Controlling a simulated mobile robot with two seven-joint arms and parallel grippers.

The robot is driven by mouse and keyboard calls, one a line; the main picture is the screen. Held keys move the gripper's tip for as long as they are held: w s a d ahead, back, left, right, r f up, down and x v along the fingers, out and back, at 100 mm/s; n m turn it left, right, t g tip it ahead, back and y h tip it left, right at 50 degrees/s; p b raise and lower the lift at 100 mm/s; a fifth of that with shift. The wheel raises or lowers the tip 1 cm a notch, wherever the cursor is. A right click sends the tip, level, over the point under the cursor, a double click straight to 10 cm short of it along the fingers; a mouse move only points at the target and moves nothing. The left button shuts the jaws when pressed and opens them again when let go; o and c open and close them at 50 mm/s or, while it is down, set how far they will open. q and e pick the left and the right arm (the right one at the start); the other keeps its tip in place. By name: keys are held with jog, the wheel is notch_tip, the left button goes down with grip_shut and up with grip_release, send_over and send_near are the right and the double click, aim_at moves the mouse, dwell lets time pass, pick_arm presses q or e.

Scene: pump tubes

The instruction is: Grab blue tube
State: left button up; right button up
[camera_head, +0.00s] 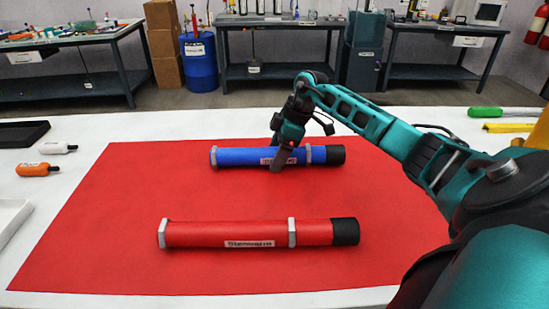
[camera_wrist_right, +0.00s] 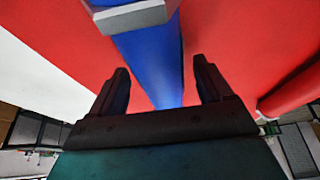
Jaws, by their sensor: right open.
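The blue tube (camera_head: 240,157) lies on the red mat (camera_head: 120,200) in the back half, with grey bands and a black end at the right. My right gripper (camera_head: 278,165) is at the tube's middle, coming down from above. In the right wrist view the open fingers (camera_wrist_right: 163,85) stand on either side of the blue tube (camera_wrist_right: 152,58), with gaps visible between finger and tube. Whether either finger touches it cannot be told. A grey band (camera_wrist_right: 135,17) shows ahead of the fingers. My left gripper is not in view.
A red tube (camera_head: 200,234) lies nearer on the mat, roughly parallel to the blue one. Small white (camera_head: 58,148) and orange (camera_head: 38,169) bottles and a black tray (camera_head: 22,134) are at left. A green-handled tool (camera_head: 486,113) lies at back right. The mat's left part is clear.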

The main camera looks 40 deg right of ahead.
jog(key=shift+f, duration=0.1)
jog(key=shift+c, duration=0.3)
jog(key=c, duration=1.2)
jog(key=shift+c, duration=0.2)
jog(key=shift+r, duration=0.2)
